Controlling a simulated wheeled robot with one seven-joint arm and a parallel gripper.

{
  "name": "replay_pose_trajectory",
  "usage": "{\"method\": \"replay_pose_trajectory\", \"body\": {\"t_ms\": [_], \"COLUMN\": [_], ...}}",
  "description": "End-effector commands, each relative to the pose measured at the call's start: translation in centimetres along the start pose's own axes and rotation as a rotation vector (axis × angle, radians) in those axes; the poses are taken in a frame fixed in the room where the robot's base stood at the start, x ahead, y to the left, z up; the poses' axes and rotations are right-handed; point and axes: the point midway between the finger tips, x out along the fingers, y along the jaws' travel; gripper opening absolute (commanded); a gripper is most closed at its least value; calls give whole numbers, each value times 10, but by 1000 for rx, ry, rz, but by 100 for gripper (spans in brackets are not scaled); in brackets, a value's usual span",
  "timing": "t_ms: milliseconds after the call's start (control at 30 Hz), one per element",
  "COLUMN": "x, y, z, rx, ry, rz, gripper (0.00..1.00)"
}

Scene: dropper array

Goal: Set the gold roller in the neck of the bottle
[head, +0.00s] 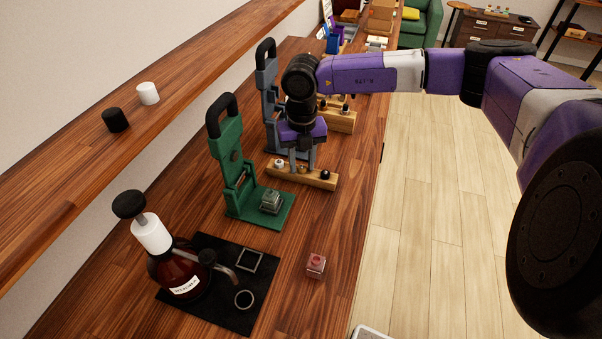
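My gripper (302,160) points down over the front wooden rack (312,182), with its two grey fingers apart. A small item shows between or just behind the fingertips; I cannot tell whether they touch it. The rack also holds a white-topped piece (279,163) and a dark piece (325,175). I cannot make out which piece is the gold roller. A small clear square bottle (271,201) sits on the base of the green press (232,168). A pinkish square bottle (316,265) stands alone on the counter. I cannot tell which bottle is meant.
A brown pump bottle (178,270) stands on a black mat (215,318) with a square and a round outline. A grey press (267,92) and a second wooden rack (340,122) stand behind. A black cap (115,120) and white cap (148,93) lie on the shelf.

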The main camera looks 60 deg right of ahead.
Motion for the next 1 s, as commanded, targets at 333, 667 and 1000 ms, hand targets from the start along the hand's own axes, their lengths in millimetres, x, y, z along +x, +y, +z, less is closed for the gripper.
{"method": "replay_pose_trajectory", "body": {"t_ms": [333, 667, 1000], "x": [0, -4, -28], "y": [0, 0, 0], "z": [0, 0, 0], "rx": [0, 0, 0], "ry": [0, 0, 0], "rz": [0, 0, -1], "gripper": [8, 0, 0]}}
